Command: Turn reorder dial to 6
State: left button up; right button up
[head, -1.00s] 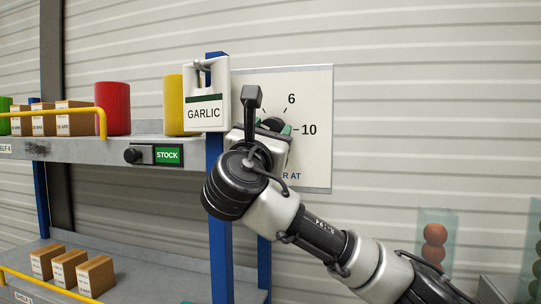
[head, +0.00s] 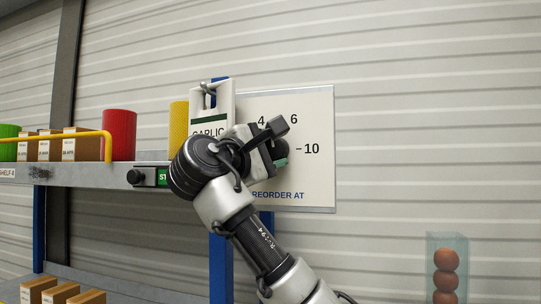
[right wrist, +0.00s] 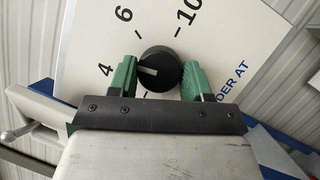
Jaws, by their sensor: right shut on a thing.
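The reorder dial is a round black knob (right wrist: 160,70) on a white board (head: 312,180) marked 4, 6, 10 and "REORDER AT". In the right wrist view its white pointer line points left, roughly toward the 4. My right gripper (right wrist: 158,80) has its green fingers on either side of the knob and is shut on it. In the head view the right gripper (head: 278,152) is at the board's left half, and my wrist hides most of the dial. My left gripper is not in view.
A white "GARLIC" holder (head: 212,98) stands close by at the board's left, partly behind my arm. A shelf (head: 75,172) carries boxes and a red cylinder (head: 119,135). A clear tube of brown balls (head: 446,270) stands at lower right. The wall right of the board is clear.

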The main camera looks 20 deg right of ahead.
jog(key=m, duration=0.2)
jog(key=m+g+y+p, duration=0.1)
jog(key=m, duration=0.1)
jog(key=shift+a+r+m+g, duration=0.1)
jog(key=shift+m+g, duration=0.2)
jog(key=shift+m, duration=0.1)
jog(key=shift+m+g+y+p, duration=0.35)
jog(key=shift+m+g+y, duration=0.05)
jog(key=shift+m, duration=0.8)
jog(key=shift+w+m, duration=0.1)
jog(key=shift+m, duration=0.2)
jog(key=o, duration=0.9)
jog(key=shift+s+a+y, duration=0.3)
jog(key=shift+s+a, duration=0.1)
jog(key=b+v, duration=0.2)
jog(key=v, duration=0.7)
jog(key=shift+s+a+b, duration=0.2)
jog(key=shift+a+b, duration=0.2)
